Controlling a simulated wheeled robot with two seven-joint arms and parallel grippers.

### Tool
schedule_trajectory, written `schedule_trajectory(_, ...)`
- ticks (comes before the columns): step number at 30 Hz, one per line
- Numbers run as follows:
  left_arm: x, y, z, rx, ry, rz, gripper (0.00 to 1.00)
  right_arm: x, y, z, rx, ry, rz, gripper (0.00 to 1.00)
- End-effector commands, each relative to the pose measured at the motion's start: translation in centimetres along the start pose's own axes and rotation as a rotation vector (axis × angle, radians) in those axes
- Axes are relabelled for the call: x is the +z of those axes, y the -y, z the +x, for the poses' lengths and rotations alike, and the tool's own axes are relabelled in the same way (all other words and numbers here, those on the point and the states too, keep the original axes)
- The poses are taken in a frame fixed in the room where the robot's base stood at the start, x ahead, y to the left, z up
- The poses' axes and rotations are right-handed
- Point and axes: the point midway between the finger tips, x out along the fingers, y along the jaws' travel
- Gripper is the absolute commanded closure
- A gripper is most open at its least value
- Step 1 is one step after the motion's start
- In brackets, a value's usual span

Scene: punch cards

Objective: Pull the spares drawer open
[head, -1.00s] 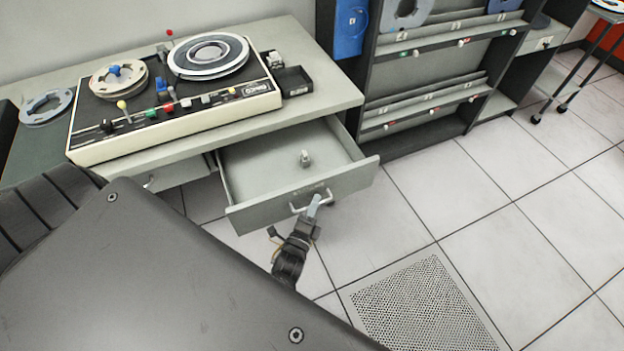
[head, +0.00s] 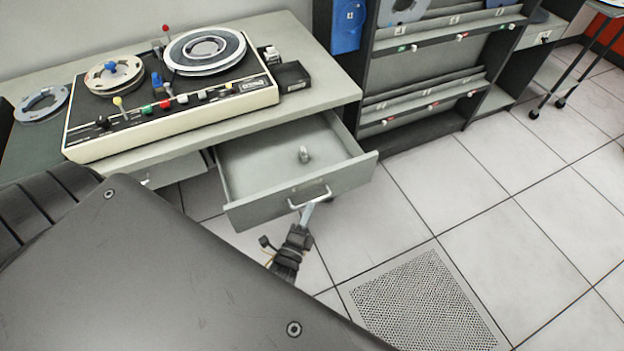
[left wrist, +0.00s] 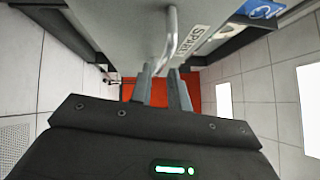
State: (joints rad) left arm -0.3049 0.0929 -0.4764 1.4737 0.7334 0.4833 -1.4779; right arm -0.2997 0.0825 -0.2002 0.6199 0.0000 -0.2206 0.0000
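The grey spares drawer (head: 250,215) is pulled well out from under the desk in the head view. Its bar handle (head: 310,197) is on the front panel and shows large in the left wrist view (left wrist: 170,40), beside a partly visible label starting "SPAR". My left gripper (head: 306,213) is just below and in front of the handle. In the left wrist view its two fingers (left wrist: 163,88) stand apart with a gap between them, the handle's end just beyond the tips. I see nothing held. My right gripper is out of view.
A small metal piece (head: 304,155) lies inside the drawer. A tape machine (head: 170,95) and a black box (head: 292,76) stand on the desk (head: 325,85). A dark shelf rack (head: 425,75) stands to the right. The tiled floor (head: 480,210) is clear.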

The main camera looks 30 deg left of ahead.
Motion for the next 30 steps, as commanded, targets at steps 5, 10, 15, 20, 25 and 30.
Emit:
schedule_trajectory(5,-0.1,-0.2,-3.7,0.002,-0.001,-0.001,0.82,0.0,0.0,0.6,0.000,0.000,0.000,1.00)
schedule_trajectory(10,0.0,-0.1,-5.9,0.001,0.001,-0.001,0.82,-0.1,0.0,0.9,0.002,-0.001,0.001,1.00)
schedule_trajectory(15,0.0,0.0,-6.7,0.000,0.001,-0.001,0.82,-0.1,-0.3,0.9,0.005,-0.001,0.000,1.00)
schedule_trajectory(20,0.0,0.0,-6.8,0.000,0.001,-0.001,0.82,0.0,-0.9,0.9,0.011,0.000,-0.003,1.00)
schedule_trajectory(25,0.0,0.0,-6.8,0.000,0.001,-0.001,0.82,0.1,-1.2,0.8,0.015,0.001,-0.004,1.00)
schedule_trajectory(30,0.0,0.0,-6.7,0.000,0.000,-0.001,0.82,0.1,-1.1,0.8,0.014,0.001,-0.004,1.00)
